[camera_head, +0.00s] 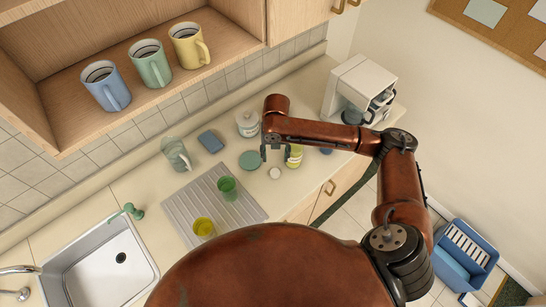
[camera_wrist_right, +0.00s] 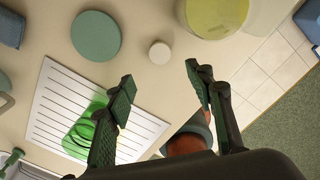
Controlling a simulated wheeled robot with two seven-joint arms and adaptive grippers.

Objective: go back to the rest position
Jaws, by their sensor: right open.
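My right gripper (camera_head: 275,152) hangs over the counter at the end of my reddish-brown right arm, which comes in from the right. Its fingers also show in the right wrist view (camera_wrist_right: 162,92), spread apart with nothing between them. Below lie a round green disc (camera_head: 250,160), also in the wrist view (camera_wrist_right: 96,36), and a small white disc (camera_head: 274,173). A bottle with a yellow-green label (camera_head: 294,156) stands just right of the gripper in the head view; the arm partly hides it. My left gripper is not in view.
A ribbed drainboard (camera_head: 250,207) holds a green cup (camera_head: 227,187) and a yellow cup (camera_head: 203,227). A clear pitcher (camera_head: 176,153), jar (camera_head: 247,123) and coffee machine (camera_head: 357,85) stand on the counter. Three mugs sit in the shelf (camera_head: 110,122). A blue crate (camera_head: 462,256) is on the floor.

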